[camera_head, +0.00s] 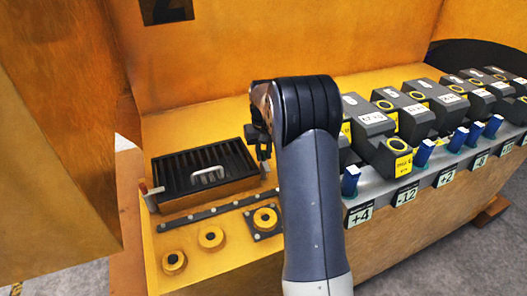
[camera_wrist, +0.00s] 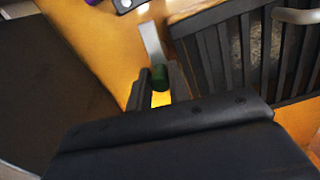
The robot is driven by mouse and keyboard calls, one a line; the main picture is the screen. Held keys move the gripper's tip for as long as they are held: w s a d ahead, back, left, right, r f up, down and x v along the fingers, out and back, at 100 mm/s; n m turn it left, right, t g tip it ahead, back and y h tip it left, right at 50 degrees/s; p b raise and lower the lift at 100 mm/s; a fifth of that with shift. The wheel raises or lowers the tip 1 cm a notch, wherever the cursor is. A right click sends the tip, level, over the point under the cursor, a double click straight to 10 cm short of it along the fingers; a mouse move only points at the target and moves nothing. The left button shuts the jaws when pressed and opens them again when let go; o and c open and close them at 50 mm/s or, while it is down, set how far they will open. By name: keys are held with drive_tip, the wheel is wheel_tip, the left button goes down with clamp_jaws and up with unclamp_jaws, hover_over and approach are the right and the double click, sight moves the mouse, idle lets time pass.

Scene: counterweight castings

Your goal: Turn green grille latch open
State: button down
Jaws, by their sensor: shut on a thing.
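The green latch (camera_wrist: 159,77) shows in the wrist view as a small dark green knob at the end of a pale metal strip (camera_wrist: 152,42). My gripper (camera_wrist: 160,90) is shut on the green knob, with one finger on each side of it. The black slatted grille (camera_wrist: 240,50) lies to the right of the latch, and the strip seems to stay beside its frame. In the head view the grille (camera_head: 190,160) lies flat in the orange casting, and my gripper (camera_head: 263,152) is at its right edge. My arm and gripper hide the green latch there.
A metal handle (camera_head: 208,175) stands on the grille. A red-tipped latch (camera_head: 146,190) is at its left front corner. Several round yellow knobs (camera_head: 211,237) lie in front. Grey weights (camera_head: 380,150) and blue tabs (camera_head: 425,153) line the right, beyond my arm.

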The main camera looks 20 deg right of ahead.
sight(264, 152)
drive_tip(key=shift+n, duration=0.6)
drive_tip(key=c, duration=1.3)
unclamp_jaws()
wheel_tip(264, 152, up, 11)
drive_tip(key=b, duration=0.1)
drive_tip(key=shift+f, duration=0.2)
wheel_tip(264, 152, down, 11)
drive_tip(key=shift+r+p, duration=0.2)
drive_tip(key=shift+p, duration=0.4)
